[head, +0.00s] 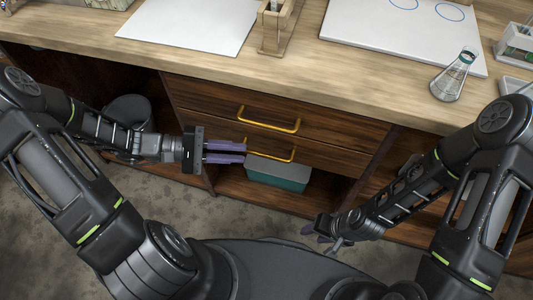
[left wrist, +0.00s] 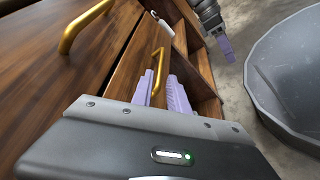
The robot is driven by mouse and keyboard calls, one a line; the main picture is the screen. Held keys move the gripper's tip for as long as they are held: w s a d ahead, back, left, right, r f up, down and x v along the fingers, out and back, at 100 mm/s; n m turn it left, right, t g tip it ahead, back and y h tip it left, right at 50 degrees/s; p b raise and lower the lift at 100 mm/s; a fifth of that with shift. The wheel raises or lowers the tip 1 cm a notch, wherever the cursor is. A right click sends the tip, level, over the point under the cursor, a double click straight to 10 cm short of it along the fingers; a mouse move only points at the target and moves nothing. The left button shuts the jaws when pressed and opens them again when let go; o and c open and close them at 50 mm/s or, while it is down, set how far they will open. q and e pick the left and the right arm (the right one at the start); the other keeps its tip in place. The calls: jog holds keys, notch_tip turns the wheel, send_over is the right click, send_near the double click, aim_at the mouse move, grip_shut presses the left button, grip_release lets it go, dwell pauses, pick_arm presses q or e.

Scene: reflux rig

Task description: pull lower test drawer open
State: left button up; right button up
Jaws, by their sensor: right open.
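The lower test drawer (head: 313,157) has a dark wood front and a brass bar handle (head: 272,159). It looks closed, below an upper drawer. My left gripper (head: 246,152) reaches in from the left, its purple fingers at the left part of the lower handle. In the left wrist view the lower handle (left wrist: 160,62) runs down between the two fingers (left wrist: 160,82). I cannot tell whether they press on it.
The upper drawer (head: 335,130) has its own brass handle (head: 269,125). A grey-green box (head: 278,173) sits on the open shelf below. The worktop (head: 340,75) above holds a flask (head: 453,78), a wooden rack (head: 280,28) and white sheets. Floor lies open in front.

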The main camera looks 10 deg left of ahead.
aim_at(258, 154)
pick_arm(q)
jog(key=shift+b+x, duration=0.4)
jog(key=shift+x, duration=3.55)
jog(key=shift+c, duration=0.3)
grip_shut()
